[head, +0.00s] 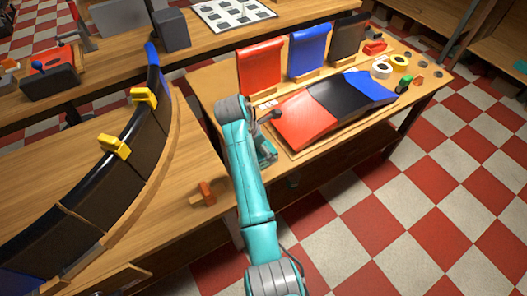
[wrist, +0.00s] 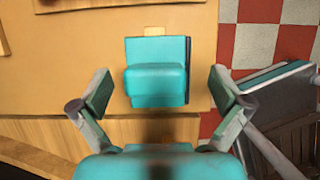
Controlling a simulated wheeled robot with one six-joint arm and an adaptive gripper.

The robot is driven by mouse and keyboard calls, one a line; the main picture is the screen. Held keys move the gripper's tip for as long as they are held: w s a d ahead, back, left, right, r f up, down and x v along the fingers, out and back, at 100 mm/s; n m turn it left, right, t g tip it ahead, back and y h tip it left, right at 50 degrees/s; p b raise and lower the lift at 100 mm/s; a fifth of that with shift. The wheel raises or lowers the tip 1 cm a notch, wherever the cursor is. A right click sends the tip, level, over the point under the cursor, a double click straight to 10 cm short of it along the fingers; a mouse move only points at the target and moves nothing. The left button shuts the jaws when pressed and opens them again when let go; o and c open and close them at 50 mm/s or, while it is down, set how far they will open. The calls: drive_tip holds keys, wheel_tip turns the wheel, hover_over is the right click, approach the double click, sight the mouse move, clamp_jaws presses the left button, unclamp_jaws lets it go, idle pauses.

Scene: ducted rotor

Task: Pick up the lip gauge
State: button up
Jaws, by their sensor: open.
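A teal block with a rounded front part and a dark right side, which I take to be the lip gauge (wrist: 155,85), shows in the wrist view over the wooden bench top. A small tan piece shows at its far edge. My gripper (wrist: 160,97) is open, with one finger to the left of the block and one to the right. Gaps show on both sides, and neither finger appears to touch it. In the head view my gripper (head: 265,150) hangs at the near left end of the bench. There I cannot separate the teal block from my own teal parts.
The bench (head: 335,150) carries a red, black and blue curved panel (head: 335,105) beside my gripper. Upright red (head: 261,66) and blue (head: 309,50) pieces stand behind it. A curved dark duct (head: 120,165) with yellow clamps stands left. Checkered floor is open at right.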

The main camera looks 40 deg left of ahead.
drive_tip(key=shift+x, duration=1.7)
drive_tip(key=shift+a, duration=0.1)
drive_tip(key=c, duration=1.3)
wheel_tip(320, 180, up, 15)
drive_tip(key=shift+s, duration=0.15)
